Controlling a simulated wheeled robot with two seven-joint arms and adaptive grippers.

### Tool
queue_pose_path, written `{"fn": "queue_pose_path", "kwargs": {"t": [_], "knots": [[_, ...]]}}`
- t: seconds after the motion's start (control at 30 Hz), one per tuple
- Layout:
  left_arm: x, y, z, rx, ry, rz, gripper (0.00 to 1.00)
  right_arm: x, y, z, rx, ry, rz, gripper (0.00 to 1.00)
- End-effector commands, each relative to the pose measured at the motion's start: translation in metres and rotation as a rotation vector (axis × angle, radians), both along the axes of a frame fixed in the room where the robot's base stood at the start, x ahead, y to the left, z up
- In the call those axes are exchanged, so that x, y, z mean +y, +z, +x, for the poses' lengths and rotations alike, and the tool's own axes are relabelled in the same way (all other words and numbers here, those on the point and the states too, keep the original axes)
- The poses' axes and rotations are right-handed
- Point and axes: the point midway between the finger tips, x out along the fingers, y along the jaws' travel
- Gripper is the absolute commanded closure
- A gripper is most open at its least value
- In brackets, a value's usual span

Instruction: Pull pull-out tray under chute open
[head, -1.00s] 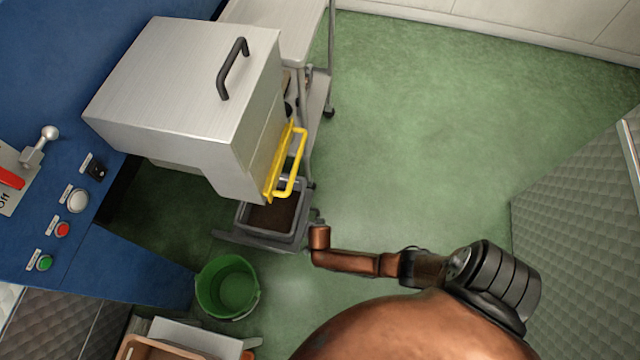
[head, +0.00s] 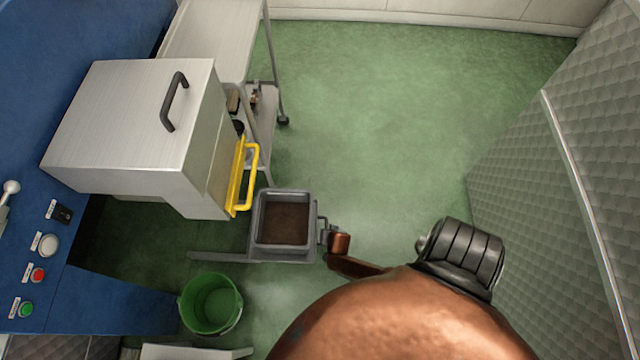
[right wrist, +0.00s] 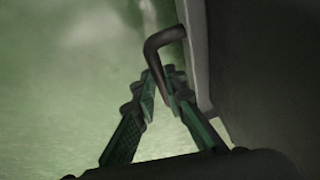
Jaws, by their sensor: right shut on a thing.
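The pull-out tray (head: 258,238) is a grey square-rimmed box with a dark brown inside, low down below the steel housing (head: 130,120). It stands out to the right of the housing, with its whole top opening visible. Its grey rails run left beneath the housing. My right gripper (head: 327,233) is at the handle on the tray's right side. In the right wrist view my right gripper (right wrist: 160,92) is shut on the dark bent handle (right wrist: 160,42), beside the tray's grey wall (right wrist: 196,50). My left gripper is not in view.
A yellow handle (head: 254,175) juts from the housing just above the tray. A green bucket (head: 210,304) stands on the floor at the lower left. A wheeled trolley (head: 215,40) is behind. A quilted grey panel (head: 560,170) stands at right. The green floor between is clear.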

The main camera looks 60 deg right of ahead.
Motion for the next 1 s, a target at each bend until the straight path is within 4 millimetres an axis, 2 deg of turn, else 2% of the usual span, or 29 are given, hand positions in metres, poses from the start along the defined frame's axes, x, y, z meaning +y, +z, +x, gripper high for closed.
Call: {"fn": "queue_pose_path", "kwargs": {"t": [0.47,0.5,0.73,1.0], "knots": [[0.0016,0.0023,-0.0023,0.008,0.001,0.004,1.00,-0.0018,-0.0010,-0.0056,0.002,-0.001,0.002,1.00],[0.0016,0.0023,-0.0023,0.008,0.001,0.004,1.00,-0.0018,-0.0010,-0.0056,0.002,-0.001,0.002,0.88],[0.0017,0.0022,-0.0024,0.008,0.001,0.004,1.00,-0.0021,-0.0004,-0.0047,0.000,-0.001,0.001,0.72],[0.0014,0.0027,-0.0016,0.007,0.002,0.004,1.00,-0.0023,0.0003,-0.0040,-0.001,-0.001,0.001,0.71]]}}
